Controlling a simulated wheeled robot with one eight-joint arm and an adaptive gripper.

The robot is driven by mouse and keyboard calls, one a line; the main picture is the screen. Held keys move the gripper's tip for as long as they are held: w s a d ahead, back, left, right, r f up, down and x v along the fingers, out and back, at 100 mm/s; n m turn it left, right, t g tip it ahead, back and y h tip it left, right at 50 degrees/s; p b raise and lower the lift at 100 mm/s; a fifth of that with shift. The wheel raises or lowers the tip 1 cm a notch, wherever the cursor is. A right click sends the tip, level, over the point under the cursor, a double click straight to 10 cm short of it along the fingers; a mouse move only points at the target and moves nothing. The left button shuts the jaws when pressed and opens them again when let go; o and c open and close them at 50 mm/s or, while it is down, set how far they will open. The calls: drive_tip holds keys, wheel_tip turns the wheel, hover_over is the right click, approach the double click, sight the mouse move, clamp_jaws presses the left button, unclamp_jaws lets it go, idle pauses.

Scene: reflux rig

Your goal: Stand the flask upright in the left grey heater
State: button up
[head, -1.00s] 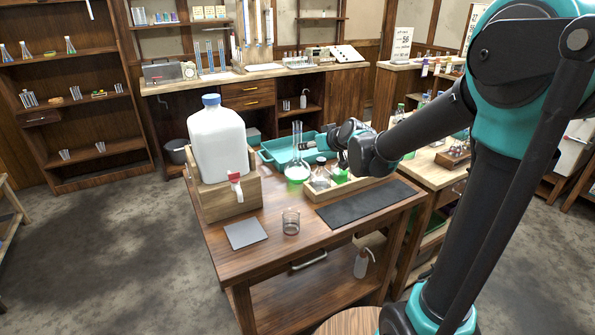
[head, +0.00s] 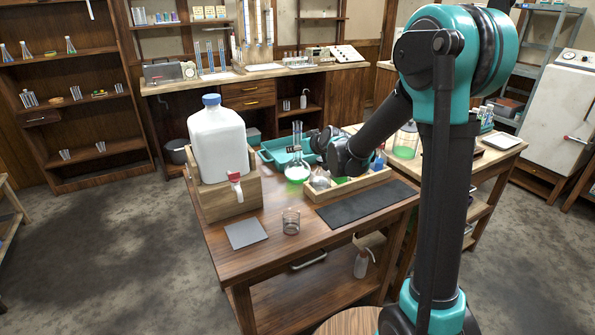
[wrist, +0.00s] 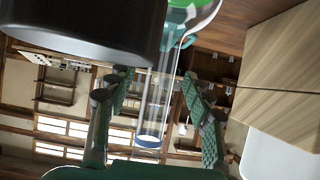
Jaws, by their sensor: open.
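The flask (head: 297,171) stands upright on the wooden table, with a round body of green liquid and a long clear neck. My gripper (head: 300,149) is at its neck, coming from the right. In the wrist view, which looks upside down, the flask's clear neck (wrist: 160,90) runs between the two open fingers of my gripper (wrist: 155,92). Gaps show on both sides of the neck, so the fingers look apart from it. The green liquid is at the top edge of that view. I cannot make out the left grey heater in any view.
A white carboy (head: 217,145) in a wooden stand (head: 228,201) is left of the flask. A wooden tray (head: 335,190) with bottles is close on the right. A teal tray (head: 272,154) lies behind. A beaker (head: 290,221), grey pad (head: 246,234) and dark mat (head: 367,203) are in front.

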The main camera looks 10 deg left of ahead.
drive_tip(key=shift+w+a+f, duration=0.35)
drive_tip(key=shift+w, duration=0.1)
clamp_jaws()
idle(0.3)
